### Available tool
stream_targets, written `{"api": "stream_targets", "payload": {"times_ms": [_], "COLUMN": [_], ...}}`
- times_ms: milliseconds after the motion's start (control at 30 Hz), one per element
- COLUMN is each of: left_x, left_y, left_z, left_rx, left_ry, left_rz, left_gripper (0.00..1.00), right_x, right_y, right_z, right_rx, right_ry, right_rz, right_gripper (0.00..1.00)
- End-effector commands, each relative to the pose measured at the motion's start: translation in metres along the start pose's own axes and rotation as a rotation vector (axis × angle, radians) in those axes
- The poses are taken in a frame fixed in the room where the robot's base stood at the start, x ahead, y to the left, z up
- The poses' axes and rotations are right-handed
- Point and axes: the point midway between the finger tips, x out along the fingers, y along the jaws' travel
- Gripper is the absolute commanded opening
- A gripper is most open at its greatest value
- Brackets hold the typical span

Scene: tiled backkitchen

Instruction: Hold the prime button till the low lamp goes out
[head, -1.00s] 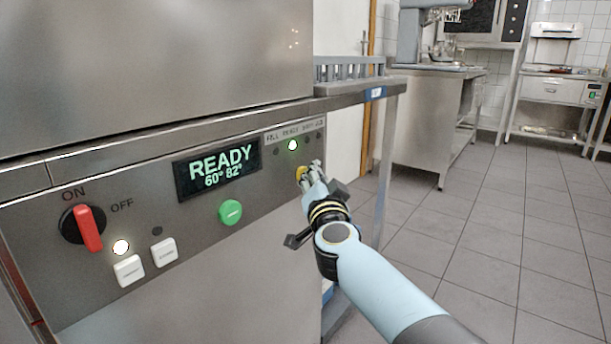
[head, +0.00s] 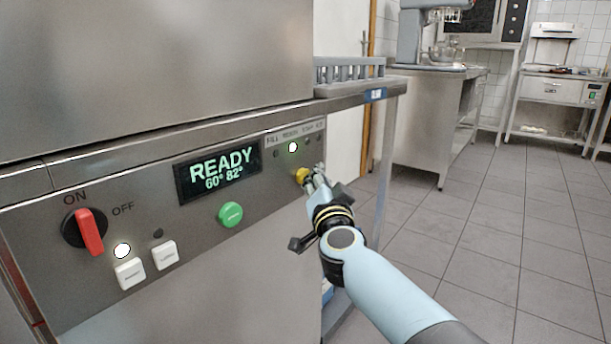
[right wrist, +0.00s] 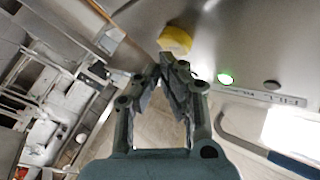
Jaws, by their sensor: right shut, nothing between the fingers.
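The yellow round button (head: 301,176) sits on the steel machine's front panel, right of the display; I take it as the prime button. It also shows in the right wrist view (right wrist: 176,39). My right gripper (head: 319,173) is shut and empty, its fingertips just right of the button. In the right wrist view the fingertips (right wrist: 171,62) are close below the button, seemingly a small gap apart. In the lamp row above, one lamp (head: 292,147) glows green-white and the others look dark. The lamp labels are too small to read surely. My left gripper is out of view.
The panel also bears a red switch (head: 90,231), a green button (head: 230,214), two white buttons with a lit lamp above one, and a display (head: 217,170) reading READY, 60° 82°. A steel side table (head: 352,97) adjoins at right. Tiled floor (head: 480,250) is clear.

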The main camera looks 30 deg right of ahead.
Motion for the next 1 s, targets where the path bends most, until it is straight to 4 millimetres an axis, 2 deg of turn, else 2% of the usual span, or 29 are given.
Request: {"api": "stream_targets", "payload": {"times_ms": [500, 1000], "left_x": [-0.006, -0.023], "left_y": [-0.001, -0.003], "left_z": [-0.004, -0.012], "left_rx": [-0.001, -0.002], "left_ry": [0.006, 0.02], "left_rz": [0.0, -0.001], "left_gripper": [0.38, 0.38], "right_x": [-0.007, -0.038], "right_y": [0.005, 0.027], "right_z": [-0.006, -0.029], "right_rx": [-0.002, -0.001], "right_ry": [0.0, 0.0], "right_rz": [0.0, -0.001], "right_gripper": [0.0, 0.0]}}
